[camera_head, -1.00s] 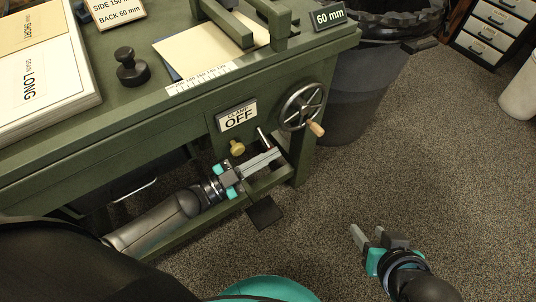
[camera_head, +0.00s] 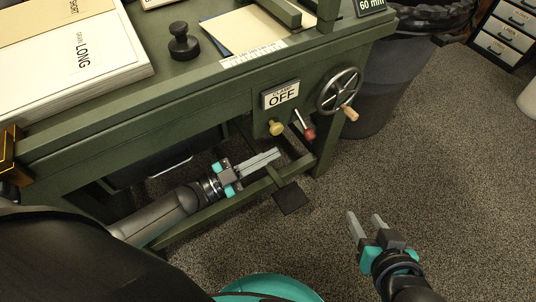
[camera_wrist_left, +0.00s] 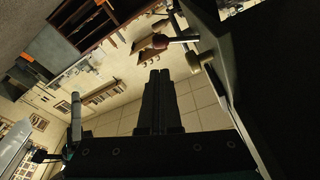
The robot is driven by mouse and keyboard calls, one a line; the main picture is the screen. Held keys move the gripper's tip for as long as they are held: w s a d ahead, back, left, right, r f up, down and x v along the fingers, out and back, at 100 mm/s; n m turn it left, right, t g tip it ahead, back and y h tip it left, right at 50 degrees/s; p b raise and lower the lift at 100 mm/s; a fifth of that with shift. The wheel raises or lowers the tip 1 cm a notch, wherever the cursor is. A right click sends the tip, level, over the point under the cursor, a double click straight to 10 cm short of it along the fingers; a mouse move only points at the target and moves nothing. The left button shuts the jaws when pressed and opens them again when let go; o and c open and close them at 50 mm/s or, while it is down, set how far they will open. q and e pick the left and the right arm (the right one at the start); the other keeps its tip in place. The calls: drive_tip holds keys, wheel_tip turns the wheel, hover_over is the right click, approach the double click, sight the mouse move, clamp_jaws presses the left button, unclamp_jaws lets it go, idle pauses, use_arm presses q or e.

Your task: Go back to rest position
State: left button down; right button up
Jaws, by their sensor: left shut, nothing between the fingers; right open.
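My left gripper (camera_head: 262,161) is shut and empty in the head view, in front of the green workbench's lower frame, below the brass knob (camera_head: 276,128) and the red-tipped lever (camera_head: 309,134). In the left wrist view its two dark fingers (camera_wrist_left: 160,75) lie together with nothing between them. The red tip (camera_wrist_left: 160,41) and the knob (camera_wrist_left: 193,58) also show there, apart from the fingers. My right gripper (camera_head: 364,217) is open and empty over the carpet at the lower right.
The green workbench (camera_head: 213,97) carries a handwheel (camera_head: 340,92), an OFF sign (camera_head: 281,95), a black knob weight (camera_head: 183,42) and a paper stack (camera_head: 75,64). A pedal (camera_head: 291,198) sits low. A dark bin (camera_head: 385,85) stands right; the carpet (camera_head: 450,165) is clear.

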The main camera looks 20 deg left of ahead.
use_arm(q)
drive_tip(key=shift+d, duration=0.1)
idle(0.4)
